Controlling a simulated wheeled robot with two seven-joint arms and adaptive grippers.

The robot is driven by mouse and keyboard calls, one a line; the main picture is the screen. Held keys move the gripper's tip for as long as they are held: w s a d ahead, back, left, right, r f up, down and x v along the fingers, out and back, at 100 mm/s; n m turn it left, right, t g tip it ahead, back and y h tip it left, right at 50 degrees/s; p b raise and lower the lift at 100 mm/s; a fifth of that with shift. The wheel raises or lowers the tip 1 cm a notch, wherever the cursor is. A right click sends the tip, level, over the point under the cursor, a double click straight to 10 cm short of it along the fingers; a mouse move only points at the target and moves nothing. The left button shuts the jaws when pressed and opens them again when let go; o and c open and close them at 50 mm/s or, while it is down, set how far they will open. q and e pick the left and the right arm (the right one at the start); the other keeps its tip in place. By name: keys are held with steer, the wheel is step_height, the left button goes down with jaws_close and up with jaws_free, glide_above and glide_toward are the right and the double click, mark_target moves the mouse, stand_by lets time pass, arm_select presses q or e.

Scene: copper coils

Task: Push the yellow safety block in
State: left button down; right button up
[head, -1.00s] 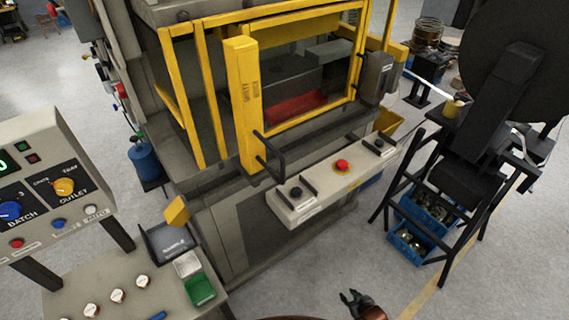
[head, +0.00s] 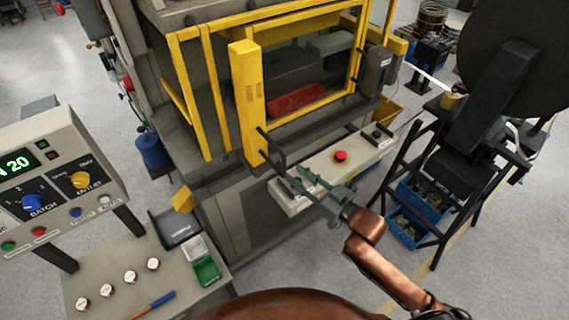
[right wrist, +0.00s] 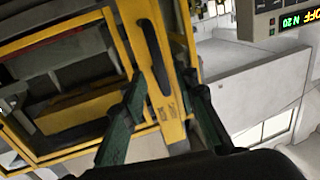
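The yellow safety block (head: 248,100) is a tall upright bar with small dark lettering at the front left of the press window. A black bar handle (head: 271,150) sticks out from its lower end. My right gripper (head: 294,176) is just in front of the handle, its two fingers spread and nothing held. In the right wrist view the block (right wrist: 168,105) and its dark handle (right wrist: 151,55) show between my two open fingers (right wrist: 163,88). I cannot tell whether a finger touches the handle. My left gripper is out of view.
The press's grey ledge (head: 365,146) with a red button (head: 340,156) is close beside my right gripper. A control panel (head: 50,180) and a bench with a green tray (head: 206,271) stand left. A black stand with blue bins (head: 405,230) stands right.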

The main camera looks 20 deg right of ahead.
mark_target(285, 167)
steer(key=p+x, duration=0.1)
steer(key=x, duration=0.4)
steer(key=shift+w, duration=0.15)
steer(key=shift+w+a, duration=0.3)
steer(key=shift+w, duration=0.1)
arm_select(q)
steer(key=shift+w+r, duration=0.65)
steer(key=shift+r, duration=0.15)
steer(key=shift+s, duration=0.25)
arm_select(e)
jaws_close()
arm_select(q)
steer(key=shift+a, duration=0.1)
